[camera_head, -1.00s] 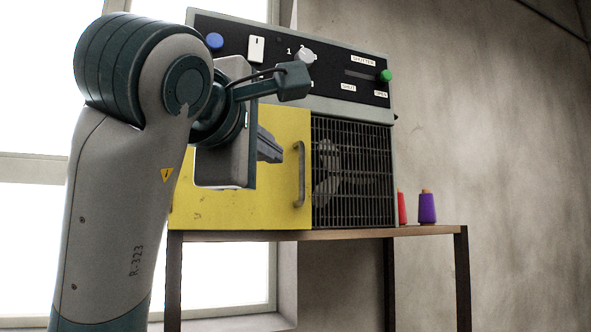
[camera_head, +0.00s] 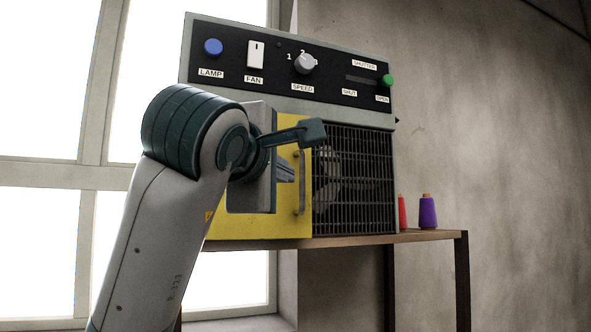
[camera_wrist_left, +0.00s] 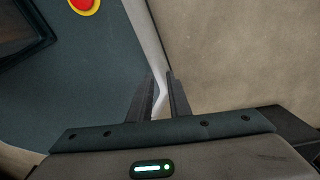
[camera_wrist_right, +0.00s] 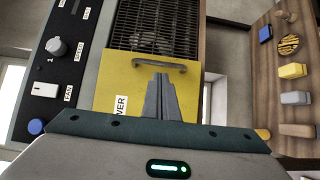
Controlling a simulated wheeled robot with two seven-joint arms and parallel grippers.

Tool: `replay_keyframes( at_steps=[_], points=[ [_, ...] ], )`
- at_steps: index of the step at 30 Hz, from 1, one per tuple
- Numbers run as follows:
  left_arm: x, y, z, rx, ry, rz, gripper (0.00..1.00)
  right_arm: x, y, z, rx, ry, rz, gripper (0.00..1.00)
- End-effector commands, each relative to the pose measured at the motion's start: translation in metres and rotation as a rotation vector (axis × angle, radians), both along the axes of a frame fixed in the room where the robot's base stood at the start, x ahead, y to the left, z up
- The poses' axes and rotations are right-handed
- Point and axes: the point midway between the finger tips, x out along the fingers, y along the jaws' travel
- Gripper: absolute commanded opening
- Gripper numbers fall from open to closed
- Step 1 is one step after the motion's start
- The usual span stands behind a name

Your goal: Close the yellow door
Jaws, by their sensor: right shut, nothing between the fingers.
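The yellow door (camera_head: 292,222) is on the lower left of the grey machine's front, beside the dark fan grille (camera_head: 353,180). Its grey bar handle (camera_head: 301,180) is near the grille side. The door (camera_wrist_right: 122,72) and handle (camera_wrist_right: 160,65) also show in the right wrist view. I cannot tell whether the door sits flush; my arm hides its left part in the head view. My right gripper (camera_head: 286,171) is shut and empty in front of the door; its fingertips (camera_wrist_right: 161,78) appear just short of the handle. My left gripper (camera_wrist_left: 163,80) is open and empty, away from the door.
The control panel (camera_head: 335,85) above the door carries a blue button, a white switch, a grey knob and a green knob. Small blocks show on wood in the right wrist view.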

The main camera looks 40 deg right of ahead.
Motion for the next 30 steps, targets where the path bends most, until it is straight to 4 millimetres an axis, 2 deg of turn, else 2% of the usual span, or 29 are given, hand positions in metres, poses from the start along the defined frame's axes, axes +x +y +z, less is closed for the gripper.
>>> replay_keyframes(
  at_steps=[1,6,13,30],
  points=[
    [-0.001,0.002,0.009,0.001,0.002,0.0,0.17,0.007,-0.008,0.003,0.002,0.003,0.0,0.0],
    [0.002,0.001,0.024,0.001,-0.006,0.001,0.17,0.026,-0.03,0.002,0.002,0.003,0.0,0.0],
    [0.01,-0.001,0.04,-0.003,-0.021,-0.001,0.17,0.042,-0.051,0.001,0.001,0.001,0.0,0.0],
    [0.007,-0.004,0.042,-0.006,-0.016,-0.004,0.17,0.047,-0.06,-0.001,0.0,0.0,-0.002,0.0]
  ],
)
